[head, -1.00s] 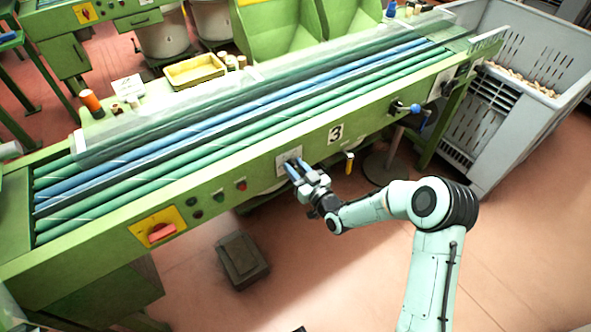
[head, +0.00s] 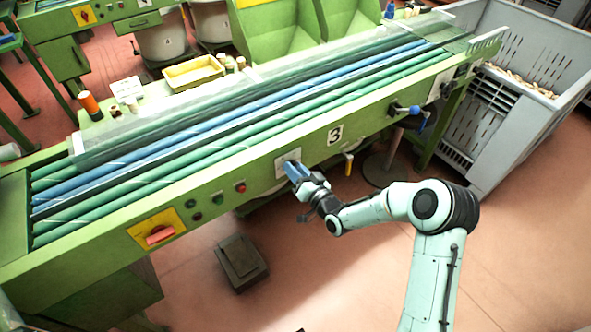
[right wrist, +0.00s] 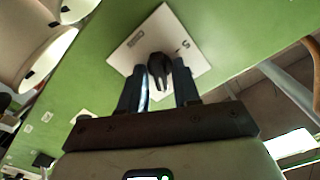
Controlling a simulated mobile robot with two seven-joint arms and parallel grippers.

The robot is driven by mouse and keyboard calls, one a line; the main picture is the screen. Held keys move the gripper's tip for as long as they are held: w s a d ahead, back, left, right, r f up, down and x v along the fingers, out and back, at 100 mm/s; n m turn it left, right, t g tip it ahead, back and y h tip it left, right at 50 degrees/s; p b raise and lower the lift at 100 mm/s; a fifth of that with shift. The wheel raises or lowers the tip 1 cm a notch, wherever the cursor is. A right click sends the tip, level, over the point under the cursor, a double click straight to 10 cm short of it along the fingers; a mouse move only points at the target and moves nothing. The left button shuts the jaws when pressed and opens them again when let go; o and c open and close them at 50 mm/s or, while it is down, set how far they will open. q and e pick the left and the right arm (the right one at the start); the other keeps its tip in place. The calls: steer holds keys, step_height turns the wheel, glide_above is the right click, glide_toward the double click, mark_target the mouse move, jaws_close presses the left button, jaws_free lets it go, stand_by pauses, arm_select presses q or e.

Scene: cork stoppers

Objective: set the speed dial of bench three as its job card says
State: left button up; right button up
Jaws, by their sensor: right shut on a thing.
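Bench three, a green machine with its number plate (head: 335,134), runs across the head view. The speed dial is a black knob (right wrist: 159,66) on a white plate (right wrist: 193,58) in the right wrist view. The plate also shows on the bench front (head: 288,156) in the head view, where my gripper hides the knob. My right gripper (head: 291,168) is shut on the knob, one finger on each side. The plate's marks are too small to read. A white card (head: 127,87) stands behind the rollers, its writing unreadable. My left gripper is out of view.
Left of the dial are small buttons (head: 240,187) and a red switch on a yellow plate (head: 158,234). To its right are a yellow-tipped lever (head: 348,165) and a blue-handled valve (head: 414,109). A dark pedal box (head: 241,262) lies on the floor below. A grey crate (head: 540,130) stands at right.

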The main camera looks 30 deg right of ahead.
steer(key=o, duration=0.7)
steer(key=shift+o, duration=0.2)
steer(key=shift+s, duration=0.15)
steer(key=s+d, duration=0.1)
steer(key=s, duration=1.2)
steer(key=shift+p, duration=0.3)
steer(key=shift+f, duration=0.1)
